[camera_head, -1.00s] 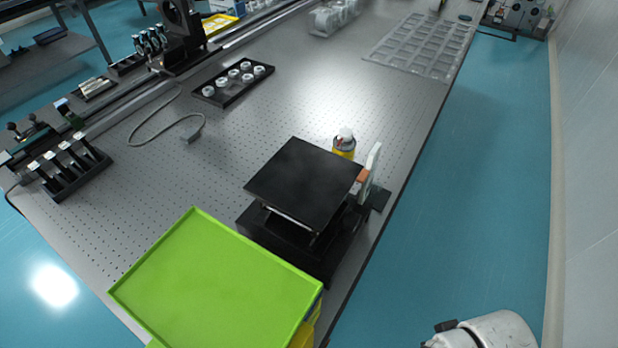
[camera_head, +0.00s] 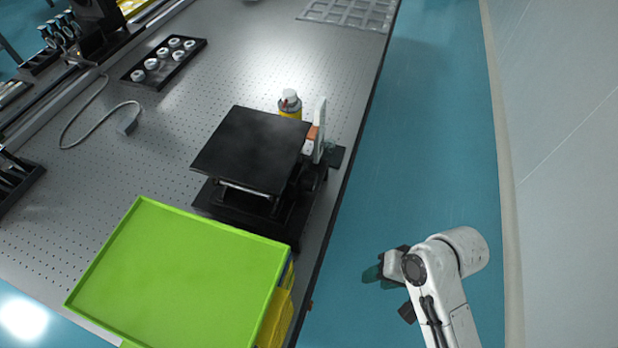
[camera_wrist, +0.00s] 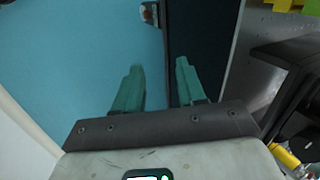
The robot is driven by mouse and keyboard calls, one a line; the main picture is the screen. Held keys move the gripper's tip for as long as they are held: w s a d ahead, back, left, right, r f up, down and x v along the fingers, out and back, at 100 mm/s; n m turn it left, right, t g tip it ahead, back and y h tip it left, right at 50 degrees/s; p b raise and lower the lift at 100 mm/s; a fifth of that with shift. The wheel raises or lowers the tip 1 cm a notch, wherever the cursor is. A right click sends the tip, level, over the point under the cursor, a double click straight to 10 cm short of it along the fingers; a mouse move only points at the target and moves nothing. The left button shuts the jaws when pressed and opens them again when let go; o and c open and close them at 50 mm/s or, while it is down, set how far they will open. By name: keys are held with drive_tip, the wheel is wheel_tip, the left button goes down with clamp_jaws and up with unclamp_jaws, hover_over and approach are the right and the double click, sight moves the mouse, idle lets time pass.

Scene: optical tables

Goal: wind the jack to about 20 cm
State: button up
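The jack (camera_head: 252,150) stands on the perforated table, a black lab jack with a flat square top plate raised above its black base. On its right side are a white upright piece (camera_head: 319,128) and a dark part (camera_head: 333,155) near the table edge. In the wrist view part of what looks like the jack (camera_wrist: 290,55) shows at the right. My gripper (camera_head: 378,272) is over the floor, right of the table and apart from the jack. In the wrist view its two green fingers (camera_wrist: 160,88) are apart with nothing between them.
A green tray (camera_head: 180,275) sits in front of the jack, with a yellow bin (camera_head: 276,318) at its right. A yellow bottle with a white cap (camera_head: 290,104) stands behind the jack. A black tray of white rings (camera_head: 163,62) and a grey cable (camera_head: 88,132) lie left. The right-hand floor (camera_head: 430,130) is clear.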

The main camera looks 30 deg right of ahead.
drive_tip(key=o, duration=0.3)
drive_tip(key=w+m+y, duration=0.1)
drive_tip(key=w+m+t+b, duration=0.1)
drive_tip(key=w+m, duration=0.1)
drive_tip(key=w+a+m+y, duration=0.1)
drive_tip(key=m, duration=0.1)
drive_tip(key=shift+w+a+f+t+y, duration=0.1)
drive_tip(key=shift+w+f+t+y, duration=0.2)
drive_tip(key=shift+t, duration=0.1)
drive_tip(key=shift+o, duration=1.3)
drive_tip(key=w+m, duration=0.1)
drive_tip(key=m, duration=0.1)
drive_tip(key=w+r+m+t+y+b, duration=0.1)
drive_tip(key=w+m+t+y+b, duration=0.1)
drive_tip(key=w+m, duration=0.1)
drive_tip(key=shift+r+m, duration=0.3)
drive_tip(key=shift+r, duration=0.1)
drive_tip(key=m+t+y+b, duration=0.35)
drive_tip(key=m+t, duration=0.25)
drive_tip(key=m, duration=0.5)
approach(316, 182)
drive_tip(key=shift+y, duration=0.45)
drive_tip(key=p+x, duration=0.1)
drive_tip(key=x, duration=0.8)
drive_tip(key=shift+w+a+f+p, duration=0.1)
drive_tip(key=shift+w+a+p, duration=0.05)
drive_tip(key=shift+p, duration=0.2)
drive_tip(key=c, duration=1.1)
